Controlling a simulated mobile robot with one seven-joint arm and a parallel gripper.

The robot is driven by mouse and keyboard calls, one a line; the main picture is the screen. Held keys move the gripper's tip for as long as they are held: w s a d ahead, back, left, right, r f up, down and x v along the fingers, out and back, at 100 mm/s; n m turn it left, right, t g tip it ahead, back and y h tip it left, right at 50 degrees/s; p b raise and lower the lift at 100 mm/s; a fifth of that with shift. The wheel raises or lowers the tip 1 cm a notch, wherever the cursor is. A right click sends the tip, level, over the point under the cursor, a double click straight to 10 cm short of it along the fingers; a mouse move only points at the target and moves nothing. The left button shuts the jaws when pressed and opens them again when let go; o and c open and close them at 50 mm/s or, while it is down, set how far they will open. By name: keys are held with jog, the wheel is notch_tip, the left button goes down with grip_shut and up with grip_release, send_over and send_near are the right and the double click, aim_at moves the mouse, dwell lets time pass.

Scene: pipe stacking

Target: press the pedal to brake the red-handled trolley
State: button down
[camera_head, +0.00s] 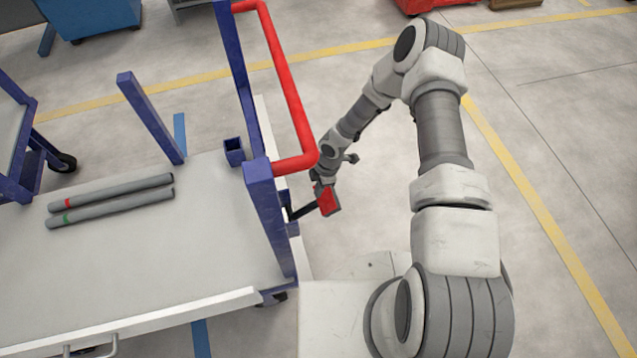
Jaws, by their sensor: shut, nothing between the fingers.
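The trolley (215,230) has a pale flat bed, dark blue posts and a red handle (288,90) along its right end. A red pedal (328,200) on a dark lever sticks out low from the trolley's right end, below the handle. My gripper (320,180) is shut and empty, pointing down right at the pedal's upper edge. It looks very close to the pedal, but I cannot tell whether it touches. The handle's lower corner is just left of my gripper.
Two grey pipes (110,200), one red-banded and one green-banded, lie on the trolley bed. Another blue-framed trolley (22,150) stands at the left. A blue bin (90,18) and a red object (425,4) are at the back. The floor right of my arm is clear.

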jog(key=shift+w+d+f, duration=0.25)
jog(key=shift+d+f, duration=0.5)
jog(key=shift+f, duration=0.25)
jog(key=shift+d+f+b, duration=0.1)
jog(key=shift+b, duration=0.25)
